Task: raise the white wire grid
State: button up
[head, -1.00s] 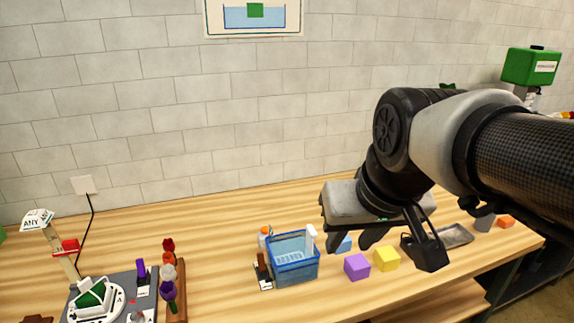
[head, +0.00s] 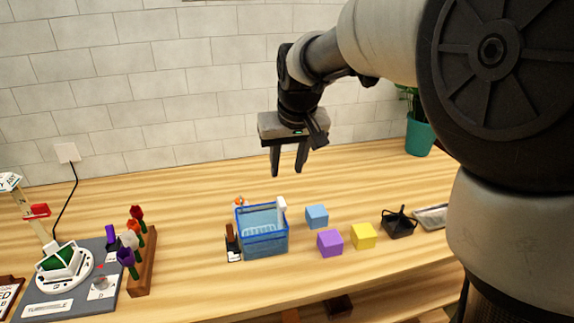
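The white wire grid (head: 262,232) shows as pale lines inside a blue see-through basin (head: 265,248) on the table. A white upright tab or handle (head: 282,204) stands at the basin's back right corner; I cannot tell whether it joins the grid. My gripper (head: 287,171) hangs in the air above and behind the basin in the picture, fingers pointing down. Its two fingers are apart with nothing between them. The grid's lower part is hard to make out through the basin wall.
Blue (head: 317,216), purple (head: 330,243) and yellow (head: 363,236) cubes stand right of the basin. A black basket-like holder (head: 398,223) and a grey tray (head: 432,216) lie farther right. A flower rack (head: 143,262) and a grey board (head: 75,285) are at left.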

aim_at(281, 201)
jog(key=x, duration=1.5)
jog(key=shift+c, duration=0.4)
grip_shut()
